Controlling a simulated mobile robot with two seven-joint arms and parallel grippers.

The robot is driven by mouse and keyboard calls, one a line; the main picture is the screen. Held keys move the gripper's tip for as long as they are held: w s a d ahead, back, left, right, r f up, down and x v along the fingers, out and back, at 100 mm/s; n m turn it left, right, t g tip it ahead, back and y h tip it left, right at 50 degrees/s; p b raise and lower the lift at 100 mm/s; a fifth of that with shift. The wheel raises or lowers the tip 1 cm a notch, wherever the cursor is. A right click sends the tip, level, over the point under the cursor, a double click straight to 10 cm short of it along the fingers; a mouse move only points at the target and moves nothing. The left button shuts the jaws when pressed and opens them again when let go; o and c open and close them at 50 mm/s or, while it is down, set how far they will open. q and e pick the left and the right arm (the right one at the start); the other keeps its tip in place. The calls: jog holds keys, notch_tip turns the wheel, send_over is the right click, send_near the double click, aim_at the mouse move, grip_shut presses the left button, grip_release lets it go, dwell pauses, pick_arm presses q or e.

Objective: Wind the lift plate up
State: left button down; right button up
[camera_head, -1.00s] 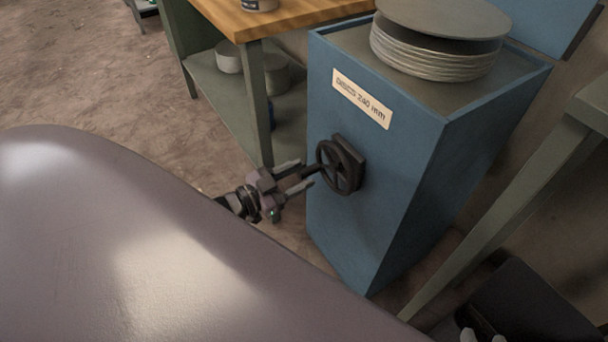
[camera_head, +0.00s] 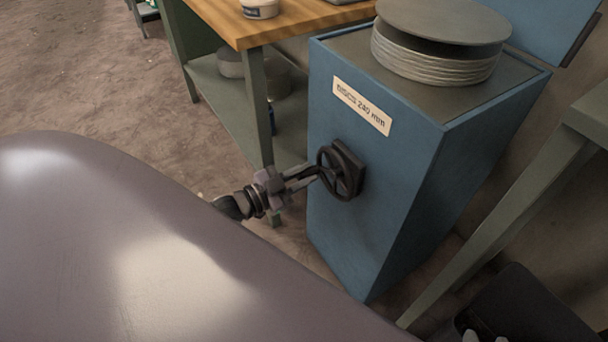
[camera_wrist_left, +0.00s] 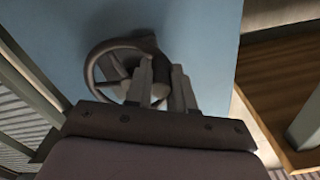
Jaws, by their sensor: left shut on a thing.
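The dark handwheel (camera_head: 341,170) sits on the front face of the blue cabinet (camera_head: 390,215), labelled "DISCS 240 mm". In the left wrist view the two fingers (camera_wrist_left: 162,88) lie over the right part of the handwheel (camera_wrist_left: 102,72); the grip itself is partly hidden. A stack of grey discs (camera_head: 432,58) rises from the cabinet's open top, with a wider-looking disc (camera_head: 445,20) on top. The lift plate cannot be made out under the stack.
A workbench with a wooden top (camera_head: 290,25) and a lower shelf stands left of the cabinet. A green-grey table leg (camera_head: 490,230) slants down at the right. A black object (camera_head: 525,310) lies at the lower right. Bare floor (camera_head: 90,80) is at the left.

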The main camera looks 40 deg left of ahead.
pick_arm(q)
jog(key=shift+a+r+m+p, duration=0.1)
jog(key=shift+r+m+p, duration=0.25)
jog(key=shift+r+m, duration=0.25)
jog(key=shift+w+r+m, duration=0.1)
jog(key=shift+m, duration=0.4)
jog(key=shift+a+r+m+p, duration=0.1)
jog(key=shift+m+p, duration=0.2)
jog(key=shift+p, duration=0.05)
jog(key=c, duration=1)
grip_release()
pick_arm(e)
jog(key=shift+s+d+f+g+h, duration=0.35)
jog(key=shift+s+d+f, duration=0.25)
jog(key=shift+d, duration=0.2)
jog(key=shift+w, duration=0.15)
